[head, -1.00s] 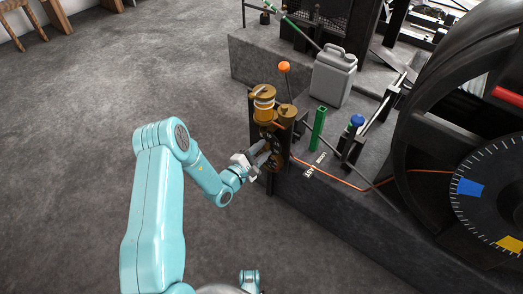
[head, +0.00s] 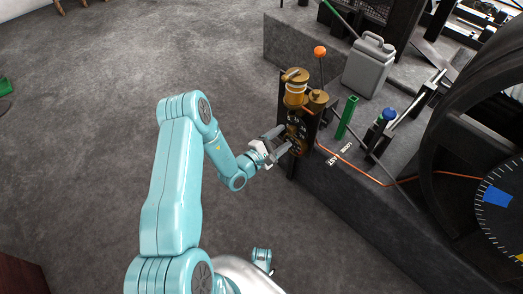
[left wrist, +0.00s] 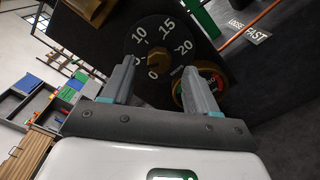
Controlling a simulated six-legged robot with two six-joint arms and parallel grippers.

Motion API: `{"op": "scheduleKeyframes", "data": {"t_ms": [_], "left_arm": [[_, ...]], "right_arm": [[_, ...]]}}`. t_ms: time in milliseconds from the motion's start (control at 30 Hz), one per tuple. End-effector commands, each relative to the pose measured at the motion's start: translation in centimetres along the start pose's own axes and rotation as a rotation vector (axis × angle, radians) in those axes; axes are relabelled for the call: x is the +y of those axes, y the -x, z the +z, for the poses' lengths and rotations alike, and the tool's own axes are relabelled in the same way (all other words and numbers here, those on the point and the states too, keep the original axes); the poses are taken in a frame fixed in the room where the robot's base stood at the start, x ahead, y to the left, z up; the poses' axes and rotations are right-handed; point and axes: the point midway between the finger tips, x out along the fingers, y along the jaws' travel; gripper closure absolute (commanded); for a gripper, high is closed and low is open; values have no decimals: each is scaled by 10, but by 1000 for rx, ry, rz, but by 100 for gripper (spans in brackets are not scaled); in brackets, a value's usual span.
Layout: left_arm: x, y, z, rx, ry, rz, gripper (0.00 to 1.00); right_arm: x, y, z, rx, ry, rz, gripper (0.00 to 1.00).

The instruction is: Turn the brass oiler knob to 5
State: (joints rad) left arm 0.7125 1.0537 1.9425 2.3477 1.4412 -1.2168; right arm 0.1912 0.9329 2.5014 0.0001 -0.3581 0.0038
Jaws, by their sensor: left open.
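The brass oiler (head: 297,88) stands on a dark post at the machine's corner. Its black dial (left wrist: 140,38), with numbers 0, 5, 10, 15 and 20, shows in the left wrist view. The brass knob (left wrist: 154,61) sits at the dial's middle; its exact pointing is too small to read. My left gripper (head: 284,140) is at the dial side of the post. In the left wrist view its open fingers (left wrist: 158,68) stand left and right of the knob, with nothing held. Contact with the knob cannot be told.
A round gauge (left wrist: 204,88) with coloured marks sits beside the dial, partly behind a finger. An orange-knobbed lever (head: 320,52), a green tube (head: 347,117), a blue-topped part (head: 389,114) and a grey can (head: 368,66) stand on the machine base.

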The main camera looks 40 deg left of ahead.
Motion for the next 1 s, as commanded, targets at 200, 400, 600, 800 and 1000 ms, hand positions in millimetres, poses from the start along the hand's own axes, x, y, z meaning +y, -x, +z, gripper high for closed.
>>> {"op": "scheduleKeyframes", "data": {"t_ms": [200,400,600,800,1000], "left_arm": [[3,61,0,8,5,-2,41],[2,106,0,6,3,0,41],[0,129,0,4,1,-1,41],[0,133,0,1,1,-1,41],[0,132,0,1,0,-1,41]], "right_arm": [[-9,17,4,-11,11,-1,54],[-13,24,7,-17,18,-2,54],[-14,27,8,-20,20,-2,54],[-14,26,8,-20,21,-2,54],[-14,26,8,-20,20,-2,54]]}}
